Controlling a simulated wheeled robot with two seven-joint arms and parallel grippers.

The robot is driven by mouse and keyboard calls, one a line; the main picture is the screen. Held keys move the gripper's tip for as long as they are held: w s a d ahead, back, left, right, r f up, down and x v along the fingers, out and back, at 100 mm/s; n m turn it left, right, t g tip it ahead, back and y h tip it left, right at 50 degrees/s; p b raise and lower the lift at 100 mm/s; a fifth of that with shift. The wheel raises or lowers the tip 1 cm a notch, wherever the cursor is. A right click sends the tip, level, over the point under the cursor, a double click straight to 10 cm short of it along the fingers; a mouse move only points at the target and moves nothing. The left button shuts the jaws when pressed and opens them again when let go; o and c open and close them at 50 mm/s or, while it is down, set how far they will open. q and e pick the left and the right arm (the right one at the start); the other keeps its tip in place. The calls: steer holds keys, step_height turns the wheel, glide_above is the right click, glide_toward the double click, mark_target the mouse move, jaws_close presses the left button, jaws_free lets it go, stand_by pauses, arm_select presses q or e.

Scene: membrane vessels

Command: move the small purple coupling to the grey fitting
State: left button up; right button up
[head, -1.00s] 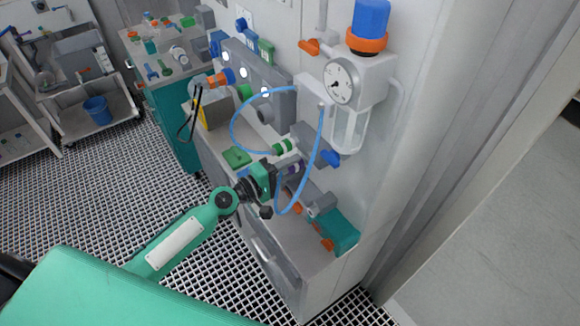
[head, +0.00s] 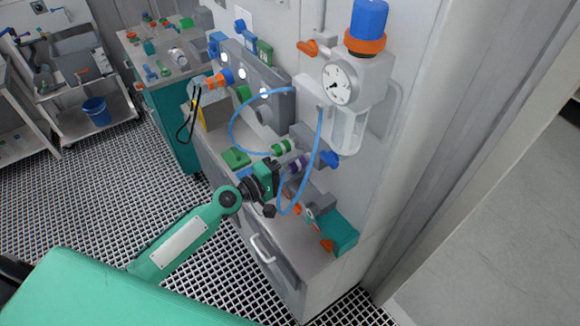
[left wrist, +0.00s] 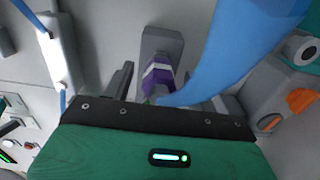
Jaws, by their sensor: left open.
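The small purple coupling (head: 297,165) has a pale band and sits by the wall unit, just beyond my left gripper (head: 276,178). In the left wrist view the purple coupling (left wrist: 158,76) stands against a grey block (left wrist: 163,42), between my open left fingers (left wrist: 172,92) or just beyond them. I cannot tell whether they touch it; the gripper body hides its lower end. Several grey parts are on the unit, including a grey block (head: 318,205) to the right of the gripper; I cannot tell which is the grey fitting. My right gripper is not in view.
A blue hose (head: 318,145) loops close around the gripper and crosses the left wrist view (left wrist: 235,50). A green-and-white coupling (head: 281,147) and a green block (head: 236,157) are behind. A teal block (head: 343,238) lies at the right. A gauge (head: 340,84) hangs above.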

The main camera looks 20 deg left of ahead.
arm_select(q)
steer(key=shift+s+a+f+b, duration=0.15)
steer(key=shift+s+a+b, duration=0.15)
steer(key=shift+s, duration=0.1)
steer(key=b+v, duration=0.7)
steer(key=v, duration=0.5)
steer(key=shift+s+a, duration=0.25)
steer(key=shift+s, duration=0.05)
